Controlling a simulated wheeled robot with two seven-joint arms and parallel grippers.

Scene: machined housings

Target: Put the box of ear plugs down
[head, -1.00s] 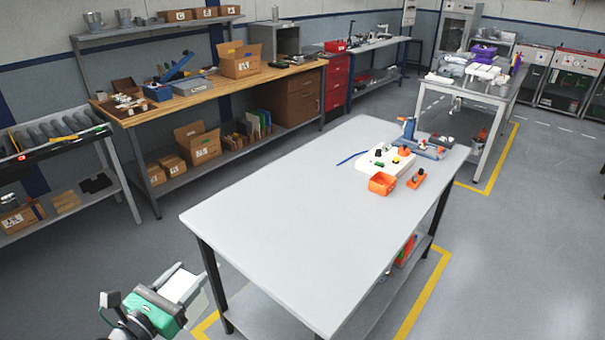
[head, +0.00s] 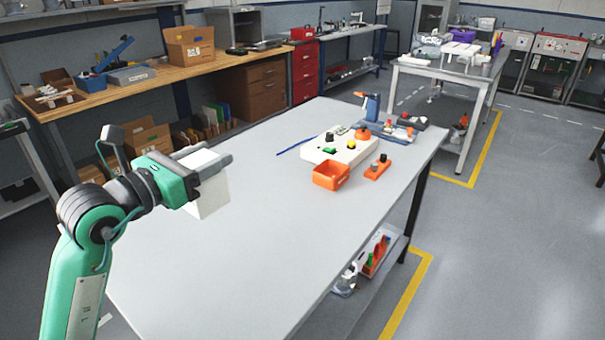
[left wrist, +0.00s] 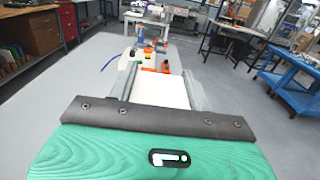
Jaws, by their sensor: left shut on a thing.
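A white box (head: 207,184) is held in my left gripper (head: 212,176), at the left of the head view. The gripper is shut on it, with a finger on either side. The box is over the near left part of the grey table (head: 245,245) and appears to be above its top. In the left wrist view the white box (left wrist: 160,90) lies between the two fingers. No lettering can be read on the box. My right gripper is not in view.
An orange bin (head: 331,175), a white button panel (head: 340,148), a small orange block with a black knob (head: 377,167) and a blue tool (head: 371,106) stand at the table's far end. The middle and near parts of the table are clear.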

